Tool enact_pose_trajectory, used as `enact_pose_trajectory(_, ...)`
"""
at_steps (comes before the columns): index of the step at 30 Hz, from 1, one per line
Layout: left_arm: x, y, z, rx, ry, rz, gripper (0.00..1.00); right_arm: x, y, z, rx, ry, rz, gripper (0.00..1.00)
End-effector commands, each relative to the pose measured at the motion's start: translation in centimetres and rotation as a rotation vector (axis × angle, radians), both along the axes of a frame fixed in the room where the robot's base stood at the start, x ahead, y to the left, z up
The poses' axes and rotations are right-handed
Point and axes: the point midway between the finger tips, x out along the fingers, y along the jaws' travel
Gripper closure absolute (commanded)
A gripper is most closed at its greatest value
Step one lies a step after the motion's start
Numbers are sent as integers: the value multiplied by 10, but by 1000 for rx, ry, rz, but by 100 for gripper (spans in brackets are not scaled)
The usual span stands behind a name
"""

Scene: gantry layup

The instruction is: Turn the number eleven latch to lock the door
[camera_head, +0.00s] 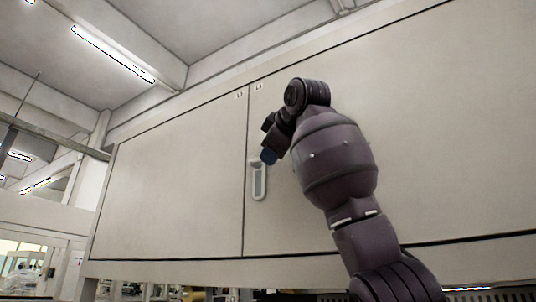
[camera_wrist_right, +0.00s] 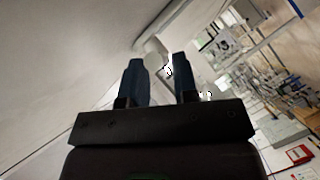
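A pale latch (camera_head: 259,181) with a long recessed plate sits on a large beige door (camera_head: 330,200), just right of the vertical seam. My right gripper (camera_head: 268,157) is at the top of the latch in the head view, its dark blue fingertip overlapping the latch's upper right. In the right wrist view, its two blue fingers (camera_wrist_right: 160,72) stand apart with a gap. A pale rounded part, apparently the latch's handle (camera_wrist_right: 154,60), shows at the gap near the fingertips. I cannot tell whether they touch it. My left gripper is not in view.
A second beige panel (camera_head: 170,180) lies left of the seam. Small number labels (camera_head: 258,87) near the seam's top are too small to read surely. The door face around the latch is flat and clear. Workshop equipment (camera_wrist_right: 285,120) stands far off.

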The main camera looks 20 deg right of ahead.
Motion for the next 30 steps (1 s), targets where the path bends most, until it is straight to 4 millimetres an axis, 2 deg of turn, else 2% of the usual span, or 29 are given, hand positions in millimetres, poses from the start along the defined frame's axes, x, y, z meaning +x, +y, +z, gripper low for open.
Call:
enact_pose_trajectory(6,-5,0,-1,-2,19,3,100,23,1,-5,1,1,0,73)
enact_pose_trajectory(18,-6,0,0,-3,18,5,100,28,1,-7,0,0,0,73)
enact_pose_trajectory(24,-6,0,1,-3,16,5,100,27,1,-6,0,0,0,100)
enact_pose_trajectory(30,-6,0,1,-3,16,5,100,27,1,-6,0,-1,0,100)
